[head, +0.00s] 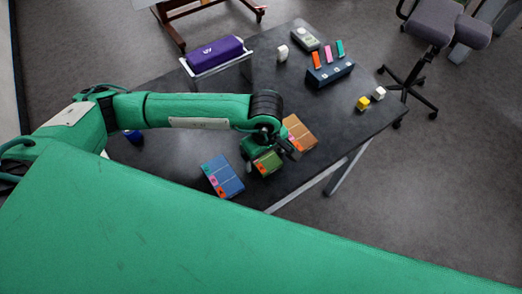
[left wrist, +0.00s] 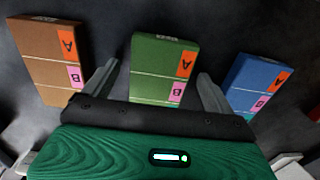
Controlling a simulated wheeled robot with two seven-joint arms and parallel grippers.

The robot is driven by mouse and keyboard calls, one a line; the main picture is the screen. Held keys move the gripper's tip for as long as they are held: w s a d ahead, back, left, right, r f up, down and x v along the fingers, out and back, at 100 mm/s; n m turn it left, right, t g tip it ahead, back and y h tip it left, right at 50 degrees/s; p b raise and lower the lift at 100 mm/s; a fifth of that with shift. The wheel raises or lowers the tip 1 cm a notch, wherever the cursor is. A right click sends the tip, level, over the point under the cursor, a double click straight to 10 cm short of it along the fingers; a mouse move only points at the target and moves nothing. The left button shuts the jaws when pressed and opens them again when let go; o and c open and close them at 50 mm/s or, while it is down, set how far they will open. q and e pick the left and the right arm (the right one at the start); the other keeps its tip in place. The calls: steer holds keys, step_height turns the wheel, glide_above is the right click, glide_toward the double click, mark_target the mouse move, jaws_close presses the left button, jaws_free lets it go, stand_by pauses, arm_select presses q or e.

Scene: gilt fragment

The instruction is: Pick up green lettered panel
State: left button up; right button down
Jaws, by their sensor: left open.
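The green lettered panel (head: 268,163) lies on the dark table between a blue panel (head: 222,176) and an orange-brown panel (head: 299,133). In the left wrist view the green panel (left wrist: 158,70) shows an orange tile with A and a pink tile with B. My left gripper (head: 290,152) is over the green panel in the head view. In the left wrist view its two fingers (left wrist: 157,90) are spread, one on each side of the panel's near part, with nothing held. The panel's near end is hidden behind my gripper body. My right gripper is not in view.
The brown panel (left wrist: 50,55) and blue panel (left wrist: 255,82) flank the green one with gaps of bare table. Farther back are a purple case (head: 214,54), a dark rack (head: 330,72) with coloured pieces, and small yellow (head: 363,103) and white (head: 378,93) blocks. The table's edge is near.

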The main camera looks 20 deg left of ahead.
arm_select(q)
steer(key=shift+f, duration=0.1)
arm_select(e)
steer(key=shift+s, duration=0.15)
arm_select(q)
steer(key=shift+c, duration=0.4)
steer(key=c, duration=1)
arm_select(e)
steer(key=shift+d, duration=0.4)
arm_select(q)
steer(key=shift+r, duration=0.2)
